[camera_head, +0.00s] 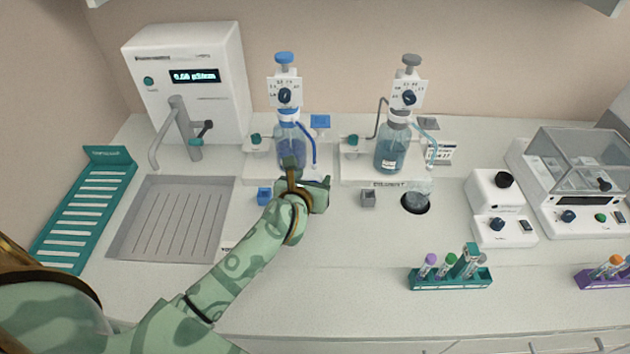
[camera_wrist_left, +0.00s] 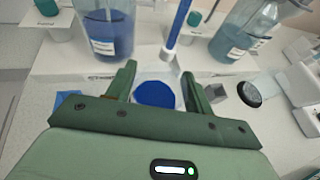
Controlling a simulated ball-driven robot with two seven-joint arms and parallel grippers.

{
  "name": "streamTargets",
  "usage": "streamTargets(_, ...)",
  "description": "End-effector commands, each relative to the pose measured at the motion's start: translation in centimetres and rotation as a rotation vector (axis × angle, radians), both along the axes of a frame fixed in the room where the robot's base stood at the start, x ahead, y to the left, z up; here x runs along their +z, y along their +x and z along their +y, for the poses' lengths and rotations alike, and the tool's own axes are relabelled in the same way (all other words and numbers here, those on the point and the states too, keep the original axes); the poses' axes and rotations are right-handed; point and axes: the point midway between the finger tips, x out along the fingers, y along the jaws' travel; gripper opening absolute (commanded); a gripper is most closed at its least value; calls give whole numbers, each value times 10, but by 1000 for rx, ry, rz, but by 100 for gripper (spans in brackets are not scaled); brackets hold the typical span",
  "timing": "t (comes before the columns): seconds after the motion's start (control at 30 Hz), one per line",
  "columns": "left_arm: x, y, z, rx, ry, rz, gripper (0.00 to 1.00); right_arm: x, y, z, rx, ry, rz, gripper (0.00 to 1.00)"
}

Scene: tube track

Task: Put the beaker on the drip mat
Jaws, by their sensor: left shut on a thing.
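My left gripper (camera_head: 309,178) is at the front of the blue bottle's stand. In the left wrist view its fingers (camera_wrist_left: 158,72) are on both sides of a clear beaker (camera_wrist_left: 155,94) with blue liquid, and it is shut on it. A blue tube (camera_wrist_left: 178,25) comes down close above the beaker. In the head view the gripper hides most of the beaker. A grey grooved panel (camera_head: 175,222) lies below the tap at left, with a teal slatted mat (camera_head: 88,212) beside it. I cannot tell for sure which is the drip mat. My right gripper is not in view.
Two dispenser bottles, blue (camera_head: 291,150) and grey-teal (camera_head: 390,155), stand behind. A dark round spot with a glass vessel (camera_head: 416,201) is to the right. A teal tube rack (camera_head: 450,281) stands in front.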

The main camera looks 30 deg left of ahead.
Motion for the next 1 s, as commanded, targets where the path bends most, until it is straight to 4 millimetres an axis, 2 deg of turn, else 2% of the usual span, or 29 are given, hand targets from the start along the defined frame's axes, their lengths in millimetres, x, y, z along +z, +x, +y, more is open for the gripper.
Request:
streamTargets(0.1,-1,19,3,0,1,-1,27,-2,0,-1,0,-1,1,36)
streamTargets(0.2,0,26,5,-1,1,0,27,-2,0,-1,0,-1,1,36)
streamTargets(0.27,-4,28,5,-1,-1,1,27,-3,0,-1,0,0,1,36)
streamTargets(0.4,-27,28,5,0,0,4,27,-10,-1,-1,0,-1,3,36)
streamTargets(0.5,-36,28,5,-1,-2,2,27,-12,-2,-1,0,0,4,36)
streamTargets(0.87,-39,28,5,-1,1,0,27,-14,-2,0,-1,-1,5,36)
streamTargets(0.9,-39,28,5,-1,0,0,60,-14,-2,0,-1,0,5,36)
streamTargets(0.97,-38,28,5,-1,0,0,74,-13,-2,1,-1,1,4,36)
streamTargets(1.0,-38,28,5,-1,0,0,74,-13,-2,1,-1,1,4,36)
